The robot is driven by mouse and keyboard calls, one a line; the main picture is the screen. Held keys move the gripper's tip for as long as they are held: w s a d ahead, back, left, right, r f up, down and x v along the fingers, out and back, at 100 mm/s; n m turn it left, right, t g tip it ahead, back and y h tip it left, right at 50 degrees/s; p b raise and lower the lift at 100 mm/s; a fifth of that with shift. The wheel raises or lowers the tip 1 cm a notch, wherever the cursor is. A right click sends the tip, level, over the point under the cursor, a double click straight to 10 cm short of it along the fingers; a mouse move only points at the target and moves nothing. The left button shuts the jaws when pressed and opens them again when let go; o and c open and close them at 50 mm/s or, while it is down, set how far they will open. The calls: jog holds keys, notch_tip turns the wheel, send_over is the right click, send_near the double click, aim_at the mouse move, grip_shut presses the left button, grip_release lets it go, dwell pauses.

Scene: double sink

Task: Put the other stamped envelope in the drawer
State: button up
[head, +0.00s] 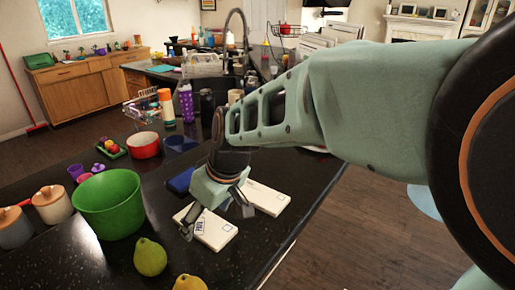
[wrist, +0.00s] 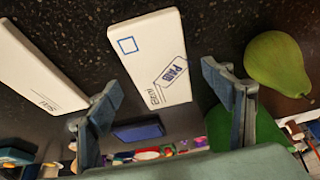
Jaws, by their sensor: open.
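A white envelope with a blue "PAID" stamp (head: 217,233) lies flat on the dark counter; in the wrist view, this stamped envelope (wrist: 150,50) lies between my fingers. A second white envelope (head: 268,199) lies to its right and farther back, and also shows at the left of the wrist view (wrist: 35,65); no PAID stamp is visible on it. My gripper (head: 215,213) is open and empty, pointing down over the stamped envelope with a finger to either side. It also shows in the wrist view (wrist: 163,80). A wooden cabinet with drawer fronts (head: 66,75) stands far left; no open drawer is visible.
A green bowl (head: 108,205), lidded jars (head: 52,204), and a green pear (head: 150,257) with a yellow fruit (head: 189,283) stand left of the envelopes. A dark blue flat object (head: 181,180) lies behind the gripper. A red pot (head: 144,146) and bottles crowd the counter behind.

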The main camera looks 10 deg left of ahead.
jog(key=shift+w+a+f, duration=0.15)
jog(key=shift+a+f, duration=0.1)
jog(key=shift+f, duration=0.4)
jog(key=shift+d+r, duration=0.1)
jog(key=shift+c, duration=0.8)
jog(key=c, duration=1.1)
jog(key=shift+r, duration=0.15)
jog(key=shift+c, duration=0.2)
